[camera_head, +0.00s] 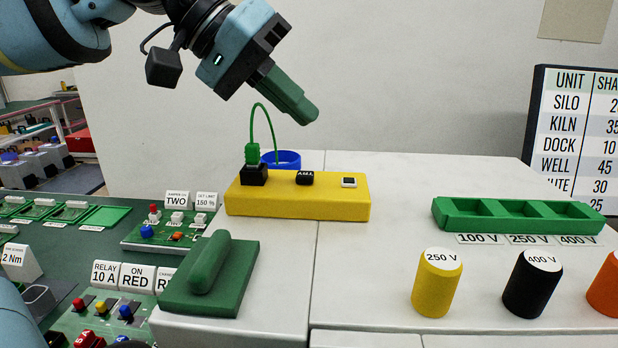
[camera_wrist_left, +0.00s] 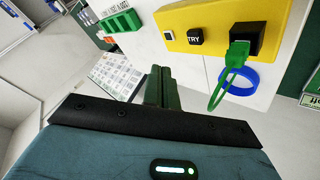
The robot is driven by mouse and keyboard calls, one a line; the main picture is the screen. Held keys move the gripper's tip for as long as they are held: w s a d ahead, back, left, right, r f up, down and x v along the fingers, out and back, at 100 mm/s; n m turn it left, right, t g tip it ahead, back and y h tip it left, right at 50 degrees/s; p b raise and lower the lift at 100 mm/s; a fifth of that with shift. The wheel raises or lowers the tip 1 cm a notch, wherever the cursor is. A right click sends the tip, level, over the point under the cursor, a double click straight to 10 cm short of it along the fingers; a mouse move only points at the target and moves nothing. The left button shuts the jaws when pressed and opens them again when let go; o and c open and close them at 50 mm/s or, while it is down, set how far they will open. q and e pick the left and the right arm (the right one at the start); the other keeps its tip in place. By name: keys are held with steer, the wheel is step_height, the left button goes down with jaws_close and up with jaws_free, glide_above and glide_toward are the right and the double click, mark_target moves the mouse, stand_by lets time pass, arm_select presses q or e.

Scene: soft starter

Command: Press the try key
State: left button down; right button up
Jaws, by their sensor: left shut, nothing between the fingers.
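The try key (camera_head: 304,178) is a small black block with white lettering on top of a yellow box (camera_head: 300,206). In the left wrist view the key (camera_wrist_left: 194,37) reads TRY, and the yellow box (camera_wrist_left: 225,16) is at the upper right. My left gripper (camera_head: 308,113) has green fingers that are shut and empty. It is in the air above the box, apart from the key. In the left wrist view the fingertips (camera_wrist_left: 162,72) are below and left of the key. My right gripper is not in view.
A green plug (camera_head: 252,153) with a looped cable sits in the black socket (camera_head: 254,176) left of the key. A white-topped button (camera_head: 349,182) is to its right. A blue ring (camera_head: 283,159) lies behind. A green tray (camera_head: 518,218) and labelled cylinders (camera_head: 437,286) stand at right.

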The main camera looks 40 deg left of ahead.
arm_select(q)
steer(key=b, duration=0.2)
glide_above(296, 183)
steer(key=f, duration=0.4)
steer(key=shift+w+a, duration=0.25)
steer(key=shift+w, duration=0.1)
steer(key=shift+f, duration=0.35)
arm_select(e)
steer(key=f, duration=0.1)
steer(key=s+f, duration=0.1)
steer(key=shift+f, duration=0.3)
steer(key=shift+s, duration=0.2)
arm_select(q)
steer(key=shift+f, duration=0.15)
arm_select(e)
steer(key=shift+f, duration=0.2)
arm_select(q)
steer(key=shift+f, duration=0.25)
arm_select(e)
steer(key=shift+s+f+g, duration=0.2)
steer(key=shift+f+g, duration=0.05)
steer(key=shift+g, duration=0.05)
